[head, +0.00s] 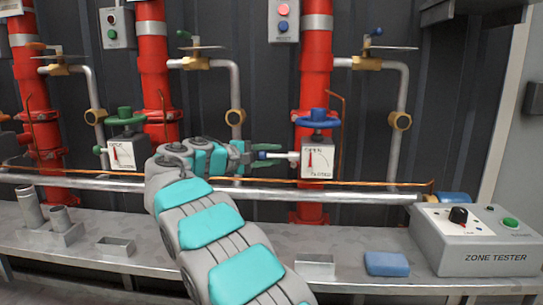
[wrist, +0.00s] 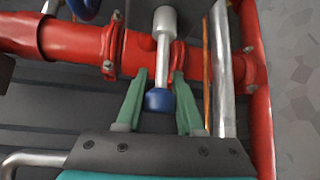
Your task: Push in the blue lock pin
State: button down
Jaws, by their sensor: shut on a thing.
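The blue lock pin (head: 270,155) sticks out to the left from a white collar (head: 293,156) on the indicator box (head: 318,160) under the blue handwheel (head: 317,117). In the wrist view the blue pin's head (wrist: 158,100) sits between the two green fingers, with its pale shaft running up to a white cylinder (wrist: 164,20). My gripper (wrist: 159,80) is shut on the blue lock pin, and it also shows in the head view (head: 262,153), left of the box. The box's red pointer stands near upright, between the words at top and bottom. How deep the pin sits is hard to tell.
A silver rail (head: 330,197) and a copper pipe run below the box. Red pipes (head: 315,70) stand behind. A second box (head: 121,154) with a green pin and green handwheel is at left. The bench (head: 345,235) holds a blue sponge (head: 386,263) and a zone tester (head: 475,245).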

aim_at(274, 157)
jog(key=shift+d+f+b, duration=0.1)
jog(key=shift+d+b, duration=0.2)
jog(key=shift+d, duration=1.35)
jog(key=c, duration=0.5)
grip_release()
jog(key=shift+d, duration=0.15)
jog(key=v, duration=0.8)
